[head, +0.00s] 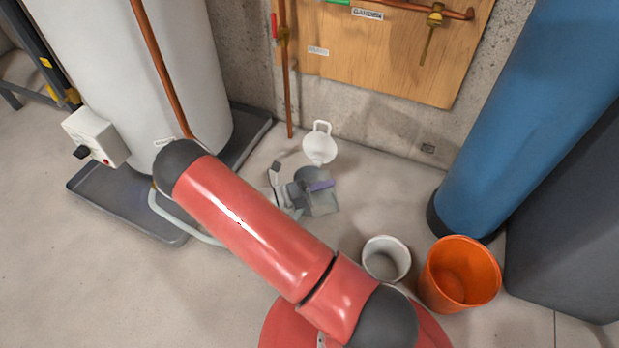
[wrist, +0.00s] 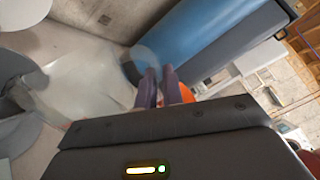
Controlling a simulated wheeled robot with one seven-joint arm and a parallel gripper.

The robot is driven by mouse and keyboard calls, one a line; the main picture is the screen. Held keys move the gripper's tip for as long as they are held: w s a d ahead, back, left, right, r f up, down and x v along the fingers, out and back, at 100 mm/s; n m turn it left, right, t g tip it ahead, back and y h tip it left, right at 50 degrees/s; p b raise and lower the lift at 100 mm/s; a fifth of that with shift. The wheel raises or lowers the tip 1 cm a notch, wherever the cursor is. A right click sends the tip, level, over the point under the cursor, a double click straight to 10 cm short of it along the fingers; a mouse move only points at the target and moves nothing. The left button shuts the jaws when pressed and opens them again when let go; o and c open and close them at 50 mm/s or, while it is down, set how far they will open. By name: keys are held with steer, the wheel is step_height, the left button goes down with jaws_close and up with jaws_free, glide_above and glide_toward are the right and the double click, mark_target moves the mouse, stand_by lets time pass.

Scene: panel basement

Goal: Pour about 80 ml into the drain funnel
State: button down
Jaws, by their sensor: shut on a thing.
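My gripper (head: 321,186) is low over the floor beyond my red arm, its purple fingers shut on a clear jug (head: 323,204). In the wrist view the fingers (wrist: 158,88) stand close together and the see-through jug (wrist: 85,85) spreads to their left. Its tilt and liquid level cannot be made out. A dark grey round vessel (head: 308,174) lies just behind the gripper; a grey rounded shape (wrist: 12,95) shows at the wrist view's left edge. A white funnel-like vessel with a loop (head: 320,147) stands near the wall. I cannot tell which vessel is the drain funnel.
A white bucket (head: 386,258) and an orange bucket (head: 461,274) stand at the right. A blue cylinder (head: 530,110) stands behind them. A white tank (head: 135,70) on a dark tray (head: 120,208) is at the left. Open floor lies at the front left.

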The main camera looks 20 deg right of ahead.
mark_target(329, 212)
steer(key=shift+w+r+n, duration=0.4)
steer(key=shift+n, duration=0.1)
stand_by(0.8)
steer(key=s+m, duration=0.1)
steer(key=s+f+m, duration=0.1)
steer(key=m, duration=0.1)
steer(key=shift+s+f, duration=0.1)
steer(key=shift+s, duration=0.25)
steer(key=f+m, duration=0.1)
steer(key=s+f+b, duration=0.1)
steer(key=f+m+b, duration=0.1)
steer(key=shift+s+a+f+m, duration=0.1)
steer(key=shift+s+f+m, duration=0.15)
steer(key=shift+s+m, duration=0.05)
steer(key=shift+s+f+m, duration=0.6)
steer(key=shift+m, duration=0.1)
steer(key=shift+f, duration=0.1)
stand_by(0.6)
